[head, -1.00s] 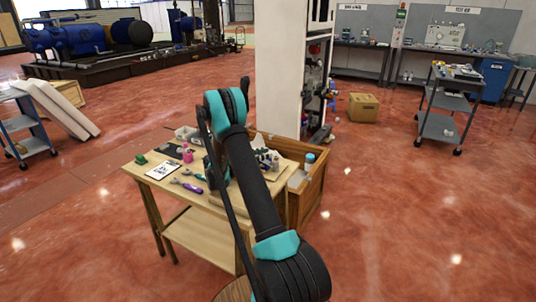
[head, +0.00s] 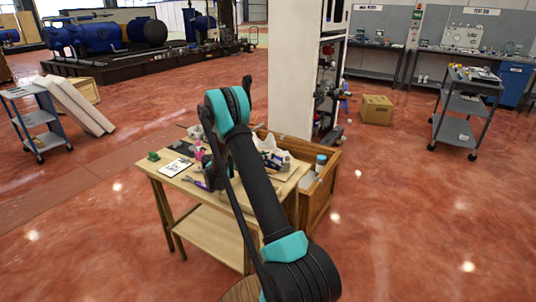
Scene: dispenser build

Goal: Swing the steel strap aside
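I cannot make out a steel strap in the head view. My arm reaches from the bottom right up to a teal elbow, then bends down over a wooden workbench (head: 225,207). My gripper (head: 213,178) is a dark shape low over the bench top, mostly hidden behind my own arm. Its fingers cannot be seen clearly, nor whether it touches anything. On the bench, a clipboard (head: 175,167) lies at the left, with a pink bottle (head: 199,150) behind it. Small grey and white parts (head: 272,155) sit on the right side of the bench.
A wooden crate (head: 322,192) holding a blue-capped bottle (head: 321,160) stands against the bench's right side. A tall white cabinet (head: 295,75) rises behind. A cardboard box (head: 376,110) and a grey cart (head: 463,112) stand farther right. Red floor is open to the left and right.

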